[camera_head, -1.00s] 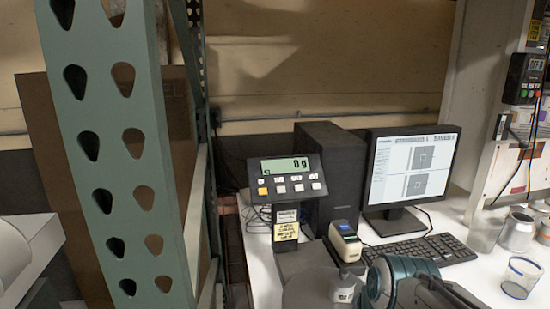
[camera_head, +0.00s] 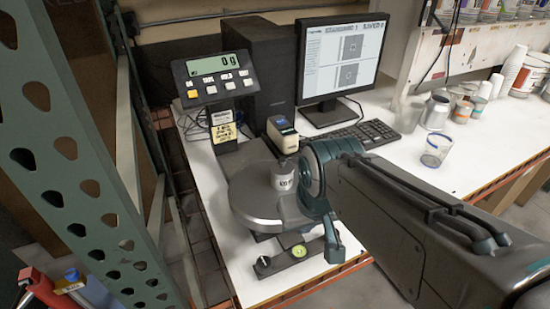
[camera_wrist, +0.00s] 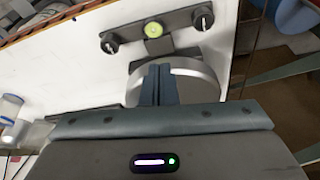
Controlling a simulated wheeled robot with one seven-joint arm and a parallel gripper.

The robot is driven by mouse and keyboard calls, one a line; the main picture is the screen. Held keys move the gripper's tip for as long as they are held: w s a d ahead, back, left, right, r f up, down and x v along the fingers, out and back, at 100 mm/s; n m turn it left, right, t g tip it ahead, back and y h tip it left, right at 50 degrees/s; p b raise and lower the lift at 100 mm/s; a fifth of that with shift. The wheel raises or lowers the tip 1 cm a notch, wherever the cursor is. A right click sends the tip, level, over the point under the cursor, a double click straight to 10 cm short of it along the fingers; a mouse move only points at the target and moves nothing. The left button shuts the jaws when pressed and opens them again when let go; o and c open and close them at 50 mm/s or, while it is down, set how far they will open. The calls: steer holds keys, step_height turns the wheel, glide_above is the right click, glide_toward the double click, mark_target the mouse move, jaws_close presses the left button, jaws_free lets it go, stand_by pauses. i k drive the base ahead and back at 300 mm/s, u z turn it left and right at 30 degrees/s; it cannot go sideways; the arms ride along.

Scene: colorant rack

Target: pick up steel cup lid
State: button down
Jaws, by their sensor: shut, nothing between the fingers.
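I cannot make out a separate steel cup lid in either view. A silvery metal can (camera_head: 436,112) stands on the right part of the counter. My gripper (camera_wrist: 158,70) is shut and empty; in the wrist view its fingers are in front of the round platform (camera_wrist: 206,78). In the head view my arm covers the right side of the platform and hides the fingertips.
The scale display (camera_head: 217,64) reads 0 g. A small boxy device (camera_head: 283,135), a keyboard (camera_head: 366,133) and a monitor (camera_head: 340,60) are behind. A green perforated post (camera_head: 68,150) rises at left.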

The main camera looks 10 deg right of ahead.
mark_target(281, 167)
steer(key=u, duration=0.05)
steer(key=k, duration=0.95)
steer(key=z, duration=0.7)
steer(key=i, duration=1)
